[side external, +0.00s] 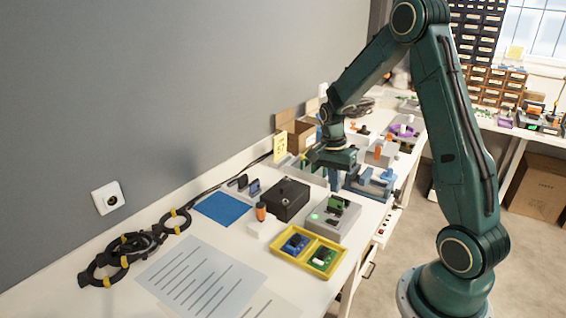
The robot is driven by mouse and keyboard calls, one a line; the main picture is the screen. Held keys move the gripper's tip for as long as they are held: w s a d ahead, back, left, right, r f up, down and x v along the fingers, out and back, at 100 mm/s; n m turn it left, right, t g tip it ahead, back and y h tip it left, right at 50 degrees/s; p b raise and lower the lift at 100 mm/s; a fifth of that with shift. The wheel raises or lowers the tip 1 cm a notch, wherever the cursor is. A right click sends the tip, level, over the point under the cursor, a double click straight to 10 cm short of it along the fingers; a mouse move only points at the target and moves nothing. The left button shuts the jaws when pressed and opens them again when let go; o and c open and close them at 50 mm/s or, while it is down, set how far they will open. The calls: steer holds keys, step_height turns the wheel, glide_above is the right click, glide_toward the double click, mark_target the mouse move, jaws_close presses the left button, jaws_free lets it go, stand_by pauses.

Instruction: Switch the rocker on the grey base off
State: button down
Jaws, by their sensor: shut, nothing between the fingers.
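The grey base (348,221) stands near the front of the bench, right of a black box. A dark green block that looks like the rocker (338,203) sits on its top. Its tilt is too small to read. A round green light (315,217) glows on the base's left part. My gripper (335,183) is above and behind the grey base, pointing down. It is shut and empty, apart from the rocker. Its fingertips are small and hard to separate from the blue items behind.
A black box (286,199), an orange-topped white block (260,222) and a yellow tray (283,261) with blue and green boards surround the base. A blue clamp-like fixture (376,184) stands behind right. Cables (125,249) and paper sheets (200,275) lie at front left.

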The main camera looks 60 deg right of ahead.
mark_target(335, 222)
steer(key=f, duration=0.3)
steer(key=s+f, duration=0.1)
steer(key=f, duration=0.6)
steer(key=shift+s+f, duration=0.15)
steer(key=shift+f, duration=0.05)
